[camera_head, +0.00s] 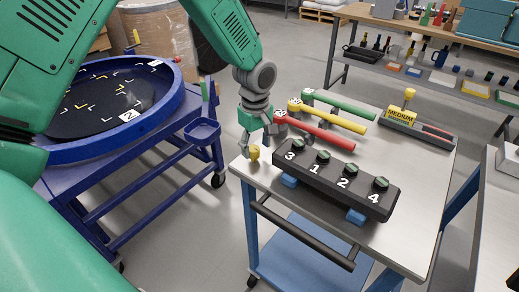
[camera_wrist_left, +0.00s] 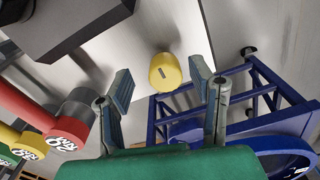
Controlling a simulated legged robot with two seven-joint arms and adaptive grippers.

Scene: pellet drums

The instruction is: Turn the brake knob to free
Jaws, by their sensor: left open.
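The brake knob (camera_head: 253,153) is a small yellow knob at the near left corner of the steel-topped cart (camera_head: 395,235). In the left wrist view the knob (camera_wrist_left: 165,72) shows a short dark mark on its face. My left gripper (camera_head: 254,138) is right at the knob in the head view, pointing down. In the left wrist view its two fingers (camera_wrist_left: 161,82) stand apart, with the knob between and just beyond the tips. A gap shows on each side, so I see no contact. My right gripper is not in view.
A black block (camera_head: 335,182) with several numbered sockets stands right of the knob. Red (camera_head: 320,134), yellow (camera_head: 335,118) and green (camera_head: 340,105) torque wrenches lie behind it. A blue cart with a round drum sieve (camera_head: 120,112) stands at left. A yellow MEDIUM holder (camera_head: 405,118) sits farther back.

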